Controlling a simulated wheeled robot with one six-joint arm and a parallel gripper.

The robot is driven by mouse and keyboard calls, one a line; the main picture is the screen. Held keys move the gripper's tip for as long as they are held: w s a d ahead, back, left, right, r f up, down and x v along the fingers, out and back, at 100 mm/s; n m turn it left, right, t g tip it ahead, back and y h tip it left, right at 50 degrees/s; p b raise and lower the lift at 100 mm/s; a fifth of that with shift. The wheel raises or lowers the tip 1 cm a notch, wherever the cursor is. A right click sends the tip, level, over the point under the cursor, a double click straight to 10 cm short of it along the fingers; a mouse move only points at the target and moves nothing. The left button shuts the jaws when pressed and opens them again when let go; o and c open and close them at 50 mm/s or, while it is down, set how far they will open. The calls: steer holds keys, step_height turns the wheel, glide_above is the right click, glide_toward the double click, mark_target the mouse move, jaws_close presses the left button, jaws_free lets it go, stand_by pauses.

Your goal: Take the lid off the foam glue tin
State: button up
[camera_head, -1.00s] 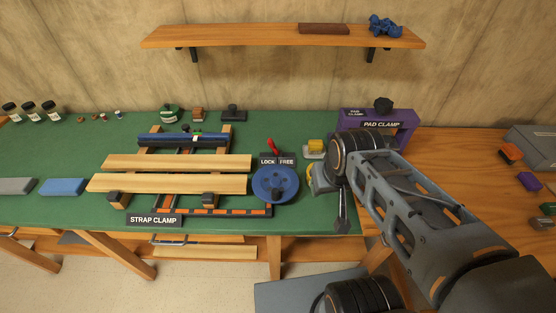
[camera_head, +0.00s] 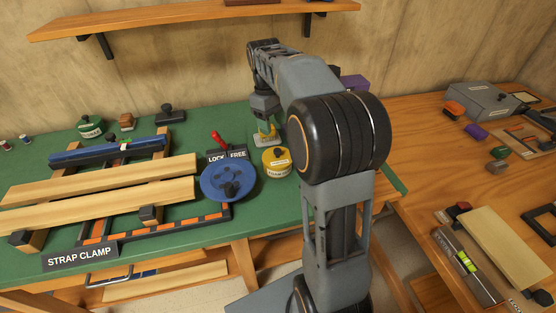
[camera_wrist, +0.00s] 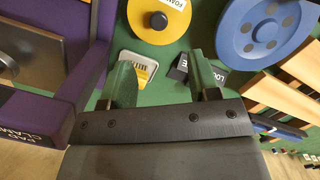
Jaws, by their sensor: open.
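The foam glue tin (camera_head: 276,163) is a squat yellow tin with a pale label, standing on the green bench top right of the blue wheel. Its round yellow lid with a black knob is on it. In the wrist view the yellow lid (camera_wrist: 145,27) is at the top, partly cut off, beyond my fingertips. My gripper (camera_wrist: 162,72) is open and empty, its two green fingers spread. In the head view my gripper (camera_head: 266,126) points down, just behind and left of the tin; my arm hides part of the bench there.
A small pale block with yellow (camera_wrist: 138,68) lies below my fingers. The blue wheel (camera_head: 228,181) and the LOCK/FREE sign (camera_head: 226,154) are close left. The purple pad clamp (camera_wrist: 85,85) stands at the wrist view's left. Wooden strips (camera_head: 100,181) lie farther left.

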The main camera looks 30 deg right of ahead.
mark_target(278, 150)
steer(key=f, duration=0.3)
steer(key=s+f+b, duration=0.1)
steer(key=f, duration=0.6)
steer(key=shift+s+d+b, duration=0.3)
steer(key=shift+d+b, duration=0.05)
steer(key=shift+c, duration=0.5)
steer(key=c, duration=0.9)
